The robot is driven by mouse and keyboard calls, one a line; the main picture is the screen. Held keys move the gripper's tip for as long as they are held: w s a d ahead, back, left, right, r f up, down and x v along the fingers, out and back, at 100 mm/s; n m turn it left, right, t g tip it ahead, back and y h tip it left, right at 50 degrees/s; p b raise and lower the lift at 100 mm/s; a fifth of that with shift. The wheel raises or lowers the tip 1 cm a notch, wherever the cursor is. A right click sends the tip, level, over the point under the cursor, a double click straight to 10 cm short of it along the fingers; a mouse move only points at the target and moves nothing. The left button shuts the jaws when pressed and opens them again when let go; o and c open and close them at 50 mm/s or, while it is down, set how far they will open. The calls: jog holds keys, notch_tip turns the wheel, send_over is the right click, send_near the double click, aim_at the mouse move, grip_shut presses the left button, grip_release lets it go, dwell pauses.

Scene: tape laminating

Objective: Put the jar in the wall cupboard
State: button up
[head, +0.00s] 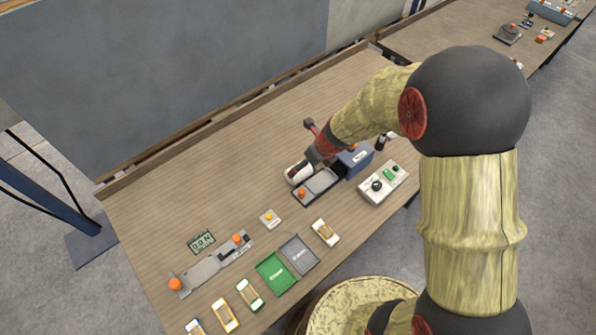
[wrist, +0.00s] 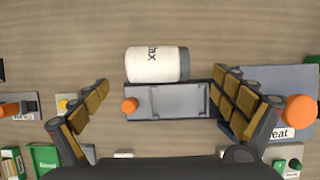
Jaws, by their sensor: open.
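The jar (head: 298,174) is a white cylinder with a dark grey end and dark lettering. In the wrist view the jar (wrist: 152,64) appears to lie on its side, just behind a dark tray-like fixture. My gripper (wrist: 164,80) is open, its two fingers spread wide to the left and right of the jar with nothing between them in hold. In the head view my gripper (head: 316,152) is over the bench by the jar and partly hides it. I see no wall cupboard in either view.
The dark fixture (head: 318,186) with an orange knob is close to the jar. A blue box (head: 355,160) and a white control box (head: 383,184) stand to its right. Green (head: 275,273) and grey trays lie nearer. The bench behind the jar is clear.

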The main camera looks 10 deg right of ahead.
aim_at(300, 172)
jog(key=shift+b+x, duration=0.5)
jog(key=shift+x, duration=0.6)
jog(key=b+x, duration=0.2)
jog(key=x, duration=0.3)
jog(key=shift+a+f, duration=0.2)
jog(key=shift+f, duration=0.15)
jog(key=shift+r, duration=0.1)
jog(key=shift+c, duration=1.2)
jog(key=c, duration=1.3)
jog(key=shift+w+r, duration=0.1)
